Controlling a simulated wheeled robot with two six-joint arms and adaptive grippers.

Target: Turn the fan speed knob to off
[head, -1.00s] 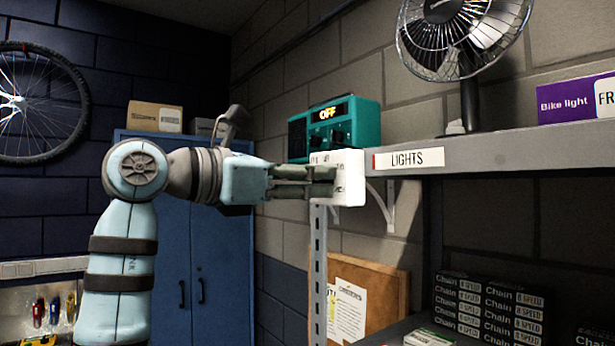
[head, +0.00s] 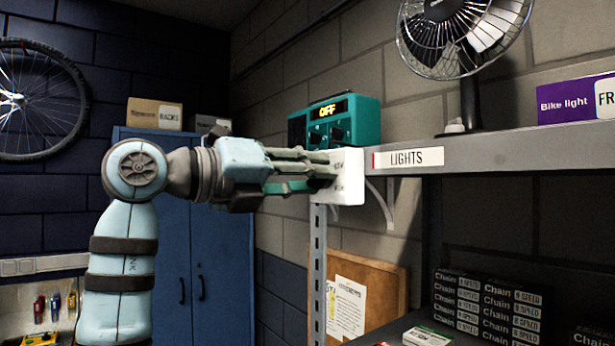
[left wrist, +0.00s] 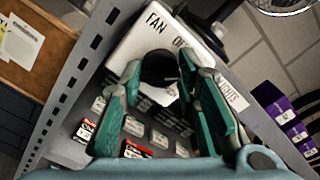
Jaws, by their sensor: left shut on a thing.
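The white fan control box (head: 351,176) is fixed at the end of the grey shelf. In the left wrist view its face (left wrist: 135,38) reads "FAN" and, partly covered, "OF". The dark round fan speed knob (left wrist: 158,67) sits on that face, between the fingers of my left gripper (left wrist: 160,82). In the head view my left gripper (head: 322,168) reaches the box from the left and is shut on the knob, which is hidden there. The knob's pointer cannot be made out. The black desk fan (head: 465,45) stands on the shelf. My right gripper is not in view.
A teal device (head: 345,125) with an "OFF" display stands behind the box. The grey shelf (head: 490,148) carries a "LIGHTS" label and a purple bike light box (head: 575,98). A perforated upright (head: 318,270) runs below the box. Chain boxes (head: 485,305) sit lower right.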

